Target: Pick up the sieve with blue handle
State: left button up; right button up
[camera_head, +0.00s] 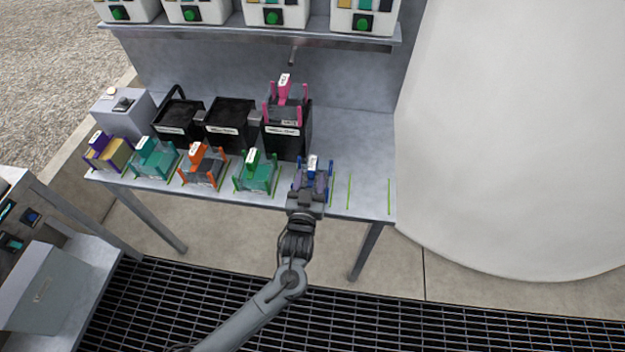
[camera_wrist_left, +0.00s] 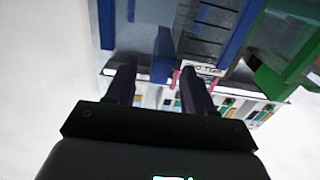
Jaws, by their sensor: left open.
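The sieve with blue handle (camera_head: 328,168) stands at the right end of the front row on the grey table, with a white label on top. My left gripper (camera_head: 310,186) is at its front side and covers part of it. In the left wrist view, the sieve's blue posts (camera_wrist_left: 106,22) rise on both sides ahead of the fingers. The left gripper (camera_wrist_left: 160,62) is open, its two dark fingers apart, with no clear grip on the sieve. Whether the fingers touch it cannot be told. My right gripper is not in view.
A green-handled sieve (camera_head: 257,172) stands close on the left, then orange (camera_head: 203,166), teal (camera_head: 155,158) and purple (camera_head: 107,152) ones. Black bins (camera_head: 230,121) and a pink-handled sieve (camera_head: 285,92) are behind. The table's right end (camera_head: 366,165) is bare.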

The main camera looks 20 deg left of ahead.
aim_at(313, 165)
pick_arm(q)
jog(key=b+x, duration=0.1)
jog(key=x, duration=0.4)
jog(key=shift+r, duration=0.1)
jog(key=shift+s, duration=0.1)
grip_shut()
